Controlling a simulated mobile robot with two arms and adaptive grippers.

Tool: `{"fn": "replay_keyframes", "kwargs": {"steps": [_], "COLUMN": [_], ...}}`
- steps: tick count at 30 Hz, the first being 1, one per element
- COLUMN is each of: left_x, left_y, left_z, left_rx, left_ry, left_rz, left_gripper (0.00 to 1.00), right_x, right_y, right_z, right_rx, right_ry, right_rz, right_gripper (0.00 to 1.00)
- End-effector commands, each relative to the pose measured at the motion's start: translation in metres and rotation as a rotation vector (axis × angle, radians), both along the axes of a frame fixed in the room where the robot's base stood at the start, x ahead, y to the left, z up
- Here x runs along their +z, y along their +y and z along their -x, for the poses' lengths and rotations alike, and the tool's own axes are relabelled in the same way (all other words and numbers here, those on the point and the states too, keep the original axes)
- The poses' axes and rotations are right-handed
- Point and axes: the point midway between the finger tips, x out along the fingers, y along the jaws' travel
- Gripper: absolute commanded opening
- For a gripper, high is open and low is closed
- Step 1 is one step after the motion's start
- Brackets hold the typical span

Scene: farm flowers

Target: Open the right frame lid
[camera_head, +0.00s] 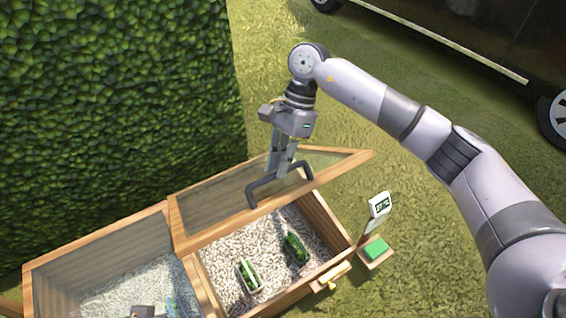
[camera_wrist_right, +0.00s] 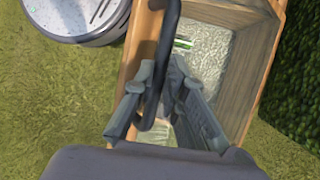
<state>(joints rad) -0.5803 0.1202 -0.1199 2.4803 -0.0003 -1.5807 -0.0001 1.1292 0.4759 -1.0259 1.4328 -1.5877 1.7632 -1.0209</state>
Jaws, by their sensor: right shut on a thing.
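The right frame lid (camera_head: 212,203), a glazed panel with a wooden rim, stands raised and tilted over the right frame (camera_head: 320,212). Its dark bar handle (camera_head: 251,192) shows on the lid's near side. My right gripper (camera_head: 279,170) comes down from above and is shut on the handle. In the right wrist view the dark handle (camera_wrist_right: 168,45) passes between the fingers of my right gripper (camera_wrist_right: 163,85). The gripper hides part of the lid and handle.
A sign (camera_head: 380,205) and green block (camera_head: 375,249) stand to the right. A tall hedge (camera_head: 110,110) is behind; grass (camera_head: 420,240) lies to the right.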

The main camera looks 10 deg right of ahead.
Motion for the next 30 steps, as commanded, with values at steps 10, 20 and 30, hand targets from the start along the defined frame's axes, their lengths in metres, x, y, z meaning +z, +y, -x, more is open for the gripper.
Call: {"fn": "replay_keyframes", "kwargs": {"steps": [10, 20, 30], "left_x": [-0.002, -0.002, -0.001], "left_y": [0.0, 0.0, 0.0], "left_z": [0.0, 0.0, 0.0], "left_rx": [0.0, 0.001, 0.0], "left_ry": [-0.002, 0.0, -0.001], "left_rz": [0.0, 0.001, 0.001], "left_gripper": [0.0, 0.0, 0.0], "right_x": [-0.01, -0.006, 0.045], "right_y": [0.003, 0.003, -0.015], "right_z": [-0.007, -0.008, -0.02], "right_rx": [-0.02, -0.021, -0.022], "right_ry": [-0.022, -0.026, -0.028], "right_rz": [-0.004, -0.005, -0.003], "right_gripper": [0.32, 0.33, 0.33]}}
